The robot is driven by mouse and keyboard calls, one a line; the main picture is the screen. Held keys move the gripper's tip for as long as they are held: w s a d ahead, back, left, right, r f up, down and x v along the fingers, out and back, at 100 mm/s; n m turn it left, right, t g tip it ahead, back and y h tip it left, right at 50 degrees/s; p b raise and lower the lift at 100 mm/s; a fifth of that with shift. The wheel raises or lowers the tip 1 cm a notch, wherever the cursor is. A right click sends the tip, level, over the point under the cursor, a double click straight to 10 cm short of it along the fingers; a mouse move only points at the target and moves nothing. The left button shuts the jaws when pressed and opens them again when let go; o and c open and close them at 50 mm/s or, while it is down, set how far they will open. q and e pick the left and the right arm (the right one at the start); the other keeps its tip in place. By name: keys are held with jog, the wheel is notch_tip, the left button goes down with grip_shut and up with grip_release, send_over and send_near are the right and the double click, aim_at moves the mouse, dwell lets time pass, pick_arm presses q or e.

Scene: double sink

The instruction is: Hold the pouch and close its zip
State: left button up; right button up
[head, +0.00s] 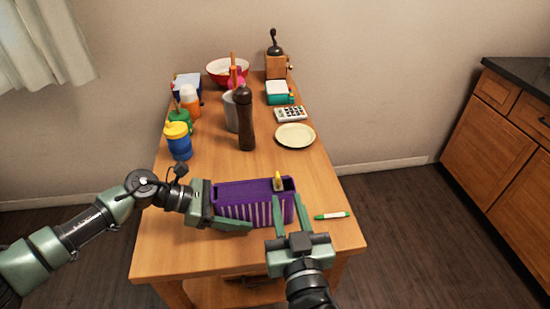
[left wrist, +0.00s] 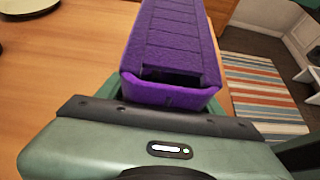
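The purple pouch (head: 262,210), with pale stripes on its front, lies near the table's front edge. A yellow zip tab (head: 278,181) stands up near the pouch's right end. My left gripper (head: 236,210) has its fingers along both sides of the pouch's left end and appears shut on it; the far finger is hidden in the head view. My right gripper (head: 290,198) is open at the pouch's right end, its fingertips just short of the tab.
A green-and-white marker (head: 332,215) lies right of the pouch. A plate (head: 295,135), brown bottle (head: 245,120), blue cup with yellow lid (head: 178,141) and several other items stand farther back. The table between them and the pouch is clear.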

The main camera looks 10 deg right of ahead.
pick_arm(q)
jog(key=shift+o, duration=0.6)
